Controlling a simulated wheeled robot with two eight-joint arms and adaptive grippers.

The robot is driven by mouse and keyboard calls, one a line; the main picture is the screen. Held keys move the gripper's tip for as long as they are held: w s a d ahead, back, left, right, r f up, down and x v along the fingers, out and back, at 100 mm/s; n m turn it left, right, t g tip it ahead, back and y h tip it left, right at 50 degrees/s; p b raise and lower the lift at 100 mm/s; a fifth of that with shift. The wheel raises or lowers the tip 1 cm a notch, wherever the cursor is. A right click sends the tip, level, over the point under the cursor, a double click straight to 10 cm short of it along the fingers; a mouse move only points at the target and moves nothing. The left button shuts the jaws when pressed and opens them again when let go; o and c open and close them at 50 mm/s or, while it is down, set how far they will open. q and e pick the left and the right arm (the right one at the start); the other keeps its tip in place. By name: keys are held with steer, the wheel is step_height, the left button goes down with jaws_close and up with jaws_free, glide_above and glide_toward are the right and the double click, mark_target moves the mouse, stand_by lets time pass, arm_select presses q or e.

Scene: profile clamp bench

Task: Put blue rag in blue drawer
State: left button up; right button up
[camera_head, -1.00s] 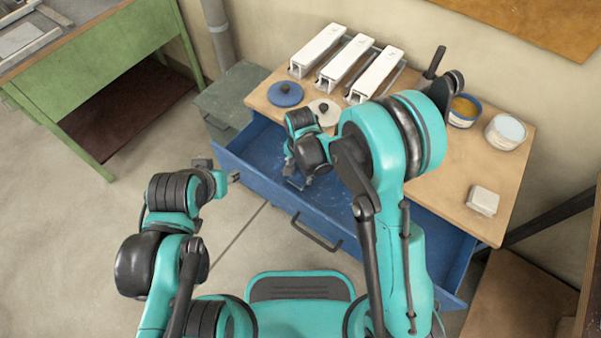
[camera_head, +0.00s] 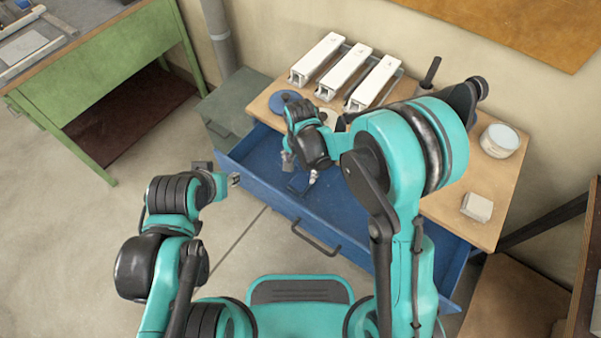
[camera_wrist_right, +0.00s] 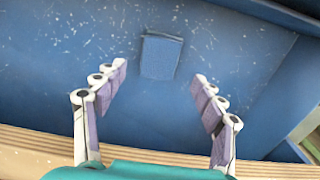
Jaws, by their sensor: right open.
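The blue rag (camera_wrist_right: 162,55), a small folded square, lies flat on the floor of the open blue drawer. In the right wrist view it is ahead of my fingers and centred between them. The blue drawer (camera_head: 255,164) is pulled out below the wooden top. My right gripper (camera_head: 300,178) is over the drawer; its fingers stand wide apart and empty in the right wrist view (camera_wrist_right: 159,107). In the head view, the wrist and fingers hide much of the rag's area. My left gripper (camera_head: 220,175) is beside the drawer's left end; its finger gap is unclear.
A blue lid (camera_head: 283,101), a round tub (camera_head: 499,140) and a white block (camera_head: 477,206) also sit there. A green bench (camera_head: 125,65) stands at left.

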mark_target(300, 181)
steer(key=s+d+r+n+t+p, duration=0.1)
steer(key=s+d+r+n+t, duration=0.15)
steer(key=d+r, duration=0.45)
steer(key=s+d+r+n+t+p, duration=0.1)
steer(key=s+d+r, duration=0.2)
steer(key=r, duration=0.7)
steer(key=s+d+r+n+t, duration=0.3)
steer(key=s+d, duration=0.4)
steer(key=shift+s+r+n+t, duration=0.2)
steer(key=shift+n+t, duration=0.15)
steer(key=shift+s+d, duration=0.1)
steer(key=shift+d, duration=0.1)
